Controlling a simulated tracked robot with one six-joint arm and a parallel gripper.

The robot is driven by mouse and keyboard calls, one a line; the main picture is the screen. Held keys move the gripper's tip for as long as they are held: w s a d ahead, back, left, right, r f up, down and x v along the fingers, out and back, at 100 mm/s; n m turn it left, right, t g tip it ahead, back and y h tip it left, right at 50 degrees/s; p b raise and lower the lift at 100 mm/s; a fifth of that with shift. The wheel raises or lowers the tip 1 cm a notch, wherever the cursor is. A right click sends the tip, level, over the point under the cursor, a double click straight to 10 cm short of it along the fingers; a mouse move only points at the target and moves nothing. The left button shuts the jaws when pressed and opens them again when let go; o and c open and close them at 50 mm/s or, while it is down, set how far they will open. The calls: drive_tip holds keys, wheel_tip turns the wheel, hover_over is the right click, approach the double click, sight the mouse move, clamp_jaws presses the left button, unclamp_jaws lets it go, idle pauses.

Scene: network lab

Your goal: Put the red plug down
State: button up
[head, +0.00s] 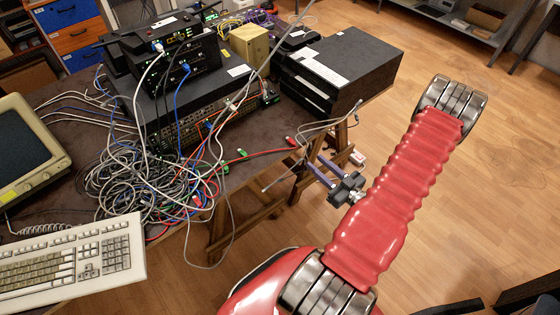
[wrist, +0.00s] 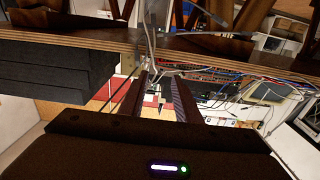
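The red plug (head: 291,141) is at the end of a red cable (head: 262,152) at the table's right edge, in the head view. My gripper (head: 316,160) is just off that edge, to the right of and slightly below the plug. Its two purple fingers stand apart, and the plug appears outside them. In the wrist view my gripper (wrist: 160,78) is open, with a gap between the fingers and no plug seen held there. I cannot make out the plug in the wrist view.
A loose grey cable (head: 333,121) hangs over the table edge close to my gripper. Black boxes (head: 340,70) stand behind. A cable tangle (head: 130,180), a keyboard (head: 70,262) and a monitor (head: 28,150) fill the left. Wooden floor (head: 480,200) lies open to the right.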

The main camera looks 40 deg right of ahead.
drive_tip(key=shift+w, duration=0.1)
drive_tip(key=w+d+r+n+g+h, duration=0.25)
drive_tip(key=w+r+g, duration=0.35)
drive_tip(key=w, duration=0.5)
drive_tip(key=w+a+r+g+h, duration=0.1)
drive_tip(key=w+a+r, duration=0.15)
drive_tip(key=r, duration=0.45)
drive_tip(key=w+a+r+g+h, duration=0.1)
drive_tip(key=a+r, duration=0.2)
drive_tip(key=r, duration=0.3)
drive_tip(key=s+a+r+m+g+y, duration=0.1)
drive_tip(key=s+a+r, duration=0.3)
drive_tip(key=a, duration=0.6)
drive_tip(key=s+a+r+m+g+y, duration=0.1)
drive_tip(key=s+a+r, duration=0.3)
drive_tip(key=s+a, duration=0.4)
drive_tip(key=s+a+r+m+g+y, duration=0.1)
drive_tip(key=s+a+r, duration=0.4)
drive_tip(key=a, duration=0.6)
drive_tip(key=shift+s+a+g+y, duration=0.4)
drive_tip(key=shift+s+g, duration=0.3)
drive_tip(key=shift+s, duration=0.35)
